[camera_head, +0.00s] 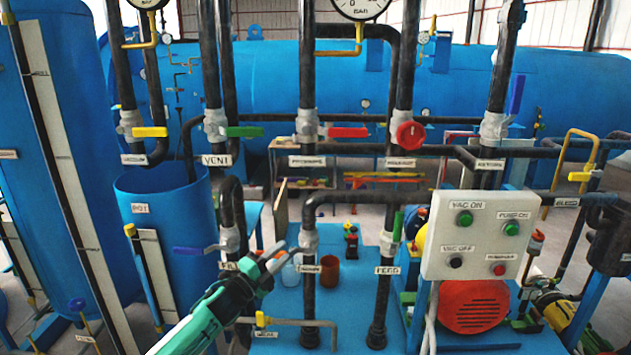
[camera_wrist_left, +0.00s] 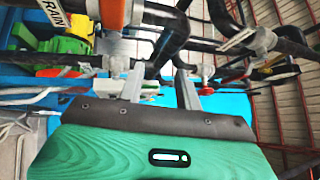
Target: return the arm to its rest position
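My left arm comes in from the lower left in the head view, with its green and dark wrist raised among the pipes. My left gripper (camera_head: 279,256) is in front of the lower pipes, near the drain pipe and its label. In the left wrist view its two grey fingers (camera_wrist_left: 160,84) stand apart with nothing between them. I cannot tell from the head view how far the fingertips are from the pipe behind them. My right gripper is not in view.
Black pipes with a yellow lever (camera_head: 150,132), a green lever (camera_head: 243,132) and a red lever (camera_head: 348,132) stand close around. A blue lever (camera_head: 196,250) is just left of the gripper. A white control box (camera_head: 478,236) stands at right. A brown cup (camera_head: 328,273) sits on the blue bench (camera_head: 357,300).

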